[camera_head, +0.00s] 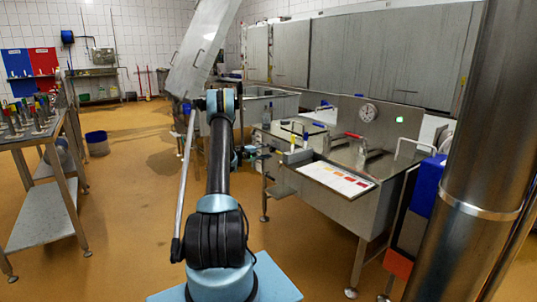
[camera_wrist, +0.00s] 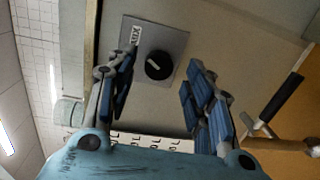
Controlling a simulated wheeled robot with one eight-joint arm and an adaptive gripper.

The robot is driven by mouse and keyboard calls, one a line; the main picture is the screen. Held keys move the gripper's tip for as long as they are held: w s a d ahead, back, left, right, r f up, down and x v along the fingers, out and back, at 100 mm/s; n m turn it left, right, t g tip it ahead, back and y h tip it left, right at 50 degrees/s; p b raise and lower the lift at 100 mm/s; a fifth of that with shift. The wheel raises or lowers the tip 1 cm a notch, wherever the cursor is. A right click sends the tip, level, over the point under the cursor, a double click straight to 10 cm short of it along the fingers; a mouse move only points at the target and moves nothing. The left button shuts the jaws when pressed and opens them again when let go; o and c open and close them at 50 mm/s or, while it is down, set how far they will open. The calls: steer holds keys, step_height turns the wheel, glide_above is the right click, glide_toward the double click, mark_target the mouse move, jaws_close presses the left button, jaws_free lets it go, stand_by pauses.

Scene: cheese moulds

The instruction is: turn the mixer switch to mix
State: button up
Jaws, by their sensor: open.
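The mixer switch is a round black knob (camera_wrist: 159,65) on a square grey plate (camera_wrist: 180,42) in the wrist view. A white label (camera_wrist: 134,35) at the plate's left edge appears to read MIX, turned in the picture. A small pale mark shows on the knob; I cannot tell exactly which way it points. My gripper (camera_wrist: 160,75) is open, its blue-padded fingers on either side of the knob in the picture. The fingers appear apart from the knob; the remaining distance is unclear. In the head view my arm hides the switch, and the gripper is not clear.
A tilted metal panel (camera_head: 200,45) stands beyond my arm. A steel worktable (camera_head: 340,200) with a clock (camera_head: 368,112) is at the right. A tool table (camera_head: 40,205) stands at the left. The floor between the tables is mostly open.

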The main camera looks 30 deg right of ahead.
steer(key=a, duration=0.9)
steer(key=shift+s+a+r, duration=0.2)
steer(key=shift+a+r, duration=0.1)
steer(key=shift+a, duration=0.1)
steer(key=s+a+r+y, duration=0.4)
steer(key=s+a+r, duration=0.3)
steer(key=a+r, duration=0.4)
steer(key=s+a+r+t+y, duration=0.1)
steer(key=s+a+r+y, duration=0.15)
steer(key=s+a, duration=0.3)
steer(key=s+a+r+y, duration=0.1)
steer(key=s+a+r, duration=0.3)
steer(key=s+a, duration=0.15)
steer(key=s+a+f+y, duration=0.3)
steer(key=s+a, duration=0.5)
steer(key=s, duration=0.4)
steer(key=s+a+f+y, duration=0.3)
steer(key=s+a, duration=0.6)
steer(key=s, duration=0.3)
steer(key=s+a+f+y, duration=0.3)
steer(key=s+a+f, duration=0.2)
steer(key=s+a, duration=0.4)
steer(key=s, duration=0.4)
steer(key=shift+a+m+t+y, duration=0.15)
steer(key=shift+m+t+y, duration=0.15)
steer(key=shift+y, duration=0.05)
